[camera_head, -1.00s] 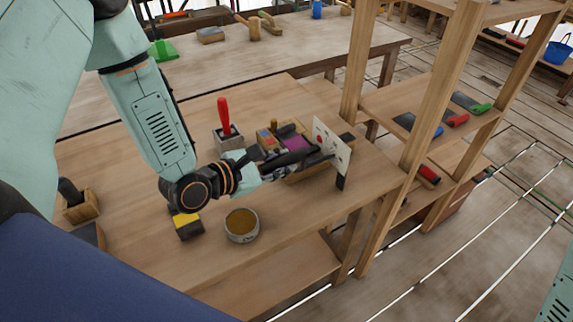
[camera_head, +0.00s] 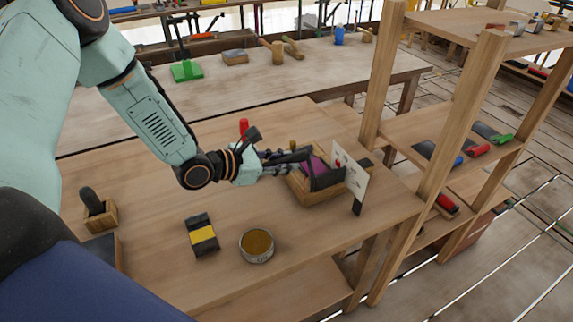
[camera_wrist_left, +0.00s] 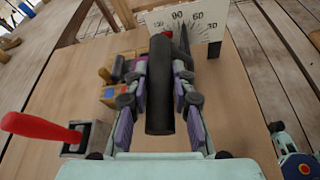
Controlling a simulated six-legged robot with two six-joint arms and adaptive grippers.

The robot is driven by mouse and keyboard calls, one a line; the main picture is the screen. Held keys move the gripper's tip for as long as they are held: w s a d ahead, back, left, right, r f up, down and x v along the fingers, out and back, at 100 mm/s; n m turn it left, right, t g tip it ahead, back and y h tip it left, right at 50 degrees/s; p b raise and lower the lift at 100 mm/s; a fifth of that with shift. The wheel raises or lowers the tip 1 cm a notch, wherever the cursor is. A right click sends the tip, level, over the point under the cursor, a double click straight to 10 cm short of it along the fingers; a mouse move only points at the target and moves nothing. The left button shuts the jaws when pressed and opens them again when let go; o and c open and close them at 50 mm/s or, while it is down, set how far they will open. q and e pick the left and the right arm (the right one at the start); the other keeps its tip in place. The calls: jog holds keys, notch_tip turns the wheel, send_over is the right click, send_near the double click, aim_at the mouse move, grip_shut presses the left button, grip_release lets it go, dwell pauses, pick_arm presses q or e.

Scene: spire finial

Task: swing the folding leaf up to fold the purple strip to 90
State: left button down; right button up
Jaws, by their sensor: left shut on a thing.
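The folding device, a wooden-based block (camera_head: 318,195), sits on the bench near its right edge. The purple strip (camera_head: 318,167) shows on it, partly hidden by dark parts. A white dial board (camera_head: 350,175) stands at its right end; in the left wrist view the board (camera_wrist_left: 205,20) reads 90, 60 and 30, with a dark pointer (camera_wrist_left: 184,42) in front. My left gripper (camera_head: 288,157) is beside the strip's left end. In the left wrist view the gripper (camera_wrist_left: 160,68) is shut around a thick black cylindrical handle (camera_wrist_left: 160,95). The strip's exact angle is hidden.
A red-handled tool (camera_wrist_left: 35,126) stands in a grey block close to my left gripper. A yellow-and-black block (camera_head: 203,235) and a round tin (camera_head: 256,245) sit nearer on the bench. A wooden shelf (camera_head: 450,140) stands at the right.

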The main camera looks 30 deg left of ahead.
aim_at(269, 162)
pick_arm(q)
jog(key=shift+a+f, duration=0.1)
jog(key=shift+f, duration=0.2)
jog(key=c, duration=1.5)
grip_release()
jog(key=shift+c, duration=0.2)
jog(key=o, duration=0.4)
jog(key=shift+w, duration=0.1)
jog(key=shift+r, duration=0.1)
jog(key=shift+a+r, duration=0.1)
jog(key=shift+s+a+r, duration=0.2)
jog(key=shift+s+a, duration=0.15)
jog(key=shift+s, duration=0.1)
jog(key=shift+v, duration=1.9)
jog(key=shift+s+a+r, duration=0.3)
jog(key=shift+s+a, duration=0.1)
jog(key=shift+s, duration=0.05)
jog(key=shift+s+a+r, duration=0.15)
jog(key=shift+s, duration=0.4)
